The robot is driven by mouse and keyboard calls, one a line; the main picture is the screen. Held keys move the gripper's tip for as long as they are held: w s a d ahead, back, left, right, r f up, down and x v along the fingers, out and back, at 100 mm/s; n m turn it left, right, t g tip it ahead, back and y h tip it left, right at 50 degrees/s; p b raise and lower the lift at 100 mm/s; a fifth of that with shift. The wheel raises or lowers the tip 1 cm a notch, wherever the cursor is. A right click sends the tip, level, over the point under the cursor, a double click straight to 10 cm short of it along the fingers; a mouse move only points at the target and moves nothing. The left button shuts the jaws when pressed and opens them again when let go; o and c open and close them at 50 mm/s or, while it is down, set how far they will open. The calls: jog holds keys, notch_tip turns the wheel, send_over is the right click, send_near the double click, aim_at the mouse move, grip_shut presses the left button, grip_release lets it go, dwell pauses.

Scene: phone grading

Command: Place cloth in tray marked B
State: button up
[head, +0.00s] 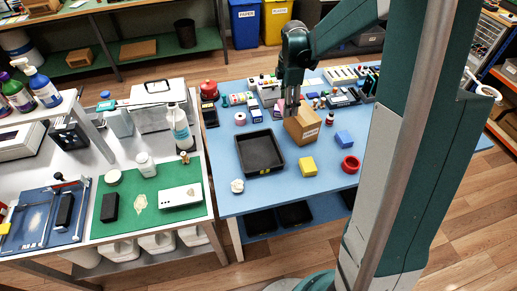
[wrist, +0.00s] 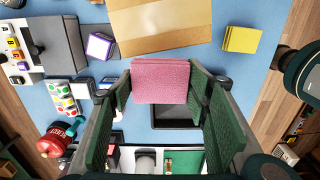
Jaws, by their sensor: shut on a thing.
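My gripper (head: 291,108) is above the blue table, beside the cardboard box. In the wrist view its green-padded fingers (wrist: 160,85) are shut on a pink folded cloth (wrist: 160,74), which spans the gap between them. In the head view the cloth is mostly hidden at the fingers. A black open tray (head: 260,169) lies on the table, left of and nearer than the gripper. It looks empty. In the wrist view part of a black tray (wrist: 176,122) shows beyond the cloth. I cannot read a B on it.
The cardboard box (head: 304,126) stands right by the gripper. Small goods crowd the table's back.

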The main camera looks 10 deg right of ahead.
jog(key=s+a, duration=0.8)
jog(key=a, duration=0.6)
send_over(258, 155)
notch_tip(258, 155, down, 6)
jog(key=shift+w+d+r, duration=0.1)
jog(key=shift+r, duration=0.1)
jog(key=shift+f, duration=3.1)
jog(key=shift+f, duration=0.1)
jog(key=shift+f+b, duration=0.5)
jog(key=shift+f, duration=1.25)
jog(key=shift+f, duration=0.2)
